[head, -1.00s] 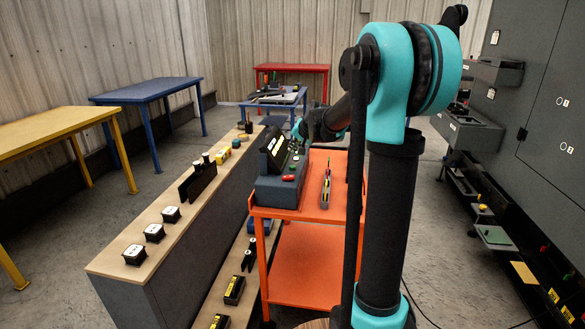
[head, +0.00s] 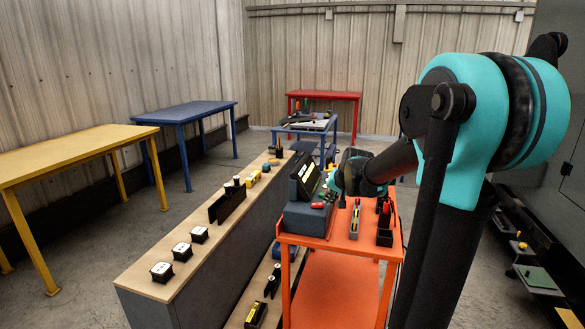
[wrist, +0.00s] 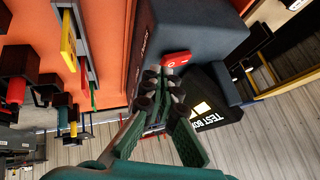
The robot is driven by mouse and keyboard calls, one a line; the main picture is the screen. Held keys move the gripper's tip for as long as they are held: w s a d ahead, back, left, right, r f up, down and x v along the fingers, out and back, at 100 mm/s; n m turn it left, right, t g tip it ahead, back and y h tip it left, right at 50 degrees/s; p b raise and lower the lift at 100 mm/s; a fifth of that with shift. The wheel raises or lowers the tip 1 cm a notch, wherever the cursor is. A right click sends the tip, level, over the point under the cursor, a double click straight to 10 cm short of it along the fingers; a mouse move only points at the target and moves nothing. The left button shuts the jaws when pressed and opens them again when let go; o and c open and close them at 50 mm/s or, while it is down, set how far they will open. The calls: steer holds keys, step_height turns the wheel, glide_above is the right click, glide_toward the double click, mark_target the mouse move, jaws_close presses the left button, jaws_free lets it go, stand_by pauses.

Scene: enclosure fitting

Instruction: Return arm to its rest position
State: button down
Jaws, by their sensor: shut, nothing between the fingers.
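My teal and black arm (head: 450,140) reaches over the orange cart from the right in the head view. My gripper is at its far end, above the cart and close to the dark test box (head: 305,178), and its fingers are mostly hidden in that view. In the wrist view my gripper (wrist: 160,88) has its fingertips together with nothing between them. The test box with its lettered face (wrist: 210,108) lies just beyond the fingertips there. A red part (wrist: 176,58) on the grey-blue housing is close to the fingertips; contact cannot be told.
The orange cart (head: 330,238) also carries a slim tool holder (head: 355,220) and a black bin (head: 385,228). A long wooden-topped bench (head: 150,291) with several small parts stands left. Yellow (head: 75,146), blue (head: 185,110) and red (head: 325,95) tables stand farther back. Open floor lies between.

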steer(key=s+d+f+n+g, duration=0.1)
steer(key=s+f, duration=0.4)
steer(key=s, duration=0.5)
steer(key=s+d+f+n+g+h, duration=0.1)
steer(key=s+f, duration=0.4)
steer(key=s, duration=0.5)
steer(key=s+d+f+n+g+h, duration=0.1)
steer(key=s+f, duration=0.4)
steer(key=s, duration=0.5)
steer(key=shift+d+n, duration=0.2)
steer(key=shift+n, duration=0.2)
